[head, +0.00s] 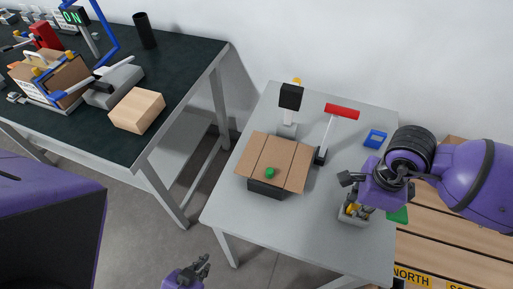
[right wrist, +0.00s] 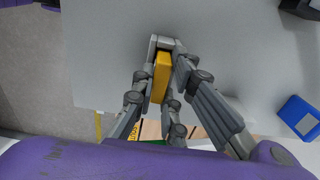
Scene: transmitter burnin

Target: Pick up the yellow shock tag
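A yellow block (right wrist: 161,77), which looks like the shock tag, lies between the fingers of my right gripper (right wrist: 165,72) in the right wrist view. Grey surfaces flank it closely, and I cannot tell whether the fingers press on it. In the head view my right gripper (head: 354,196) is low over a small pale grey bin (head: 346,220) at the front right of the grey table. Yellow pieces (head: 351,209) show there, partly hidden by the gripper. My left gripper (head: 200,272) is at the bottom, away from the table, with its fingers apart and empty.
A blue box (head: 375,139) stands at the right. The front table area is clear. A dark workbench (head: 190,62) stands left.

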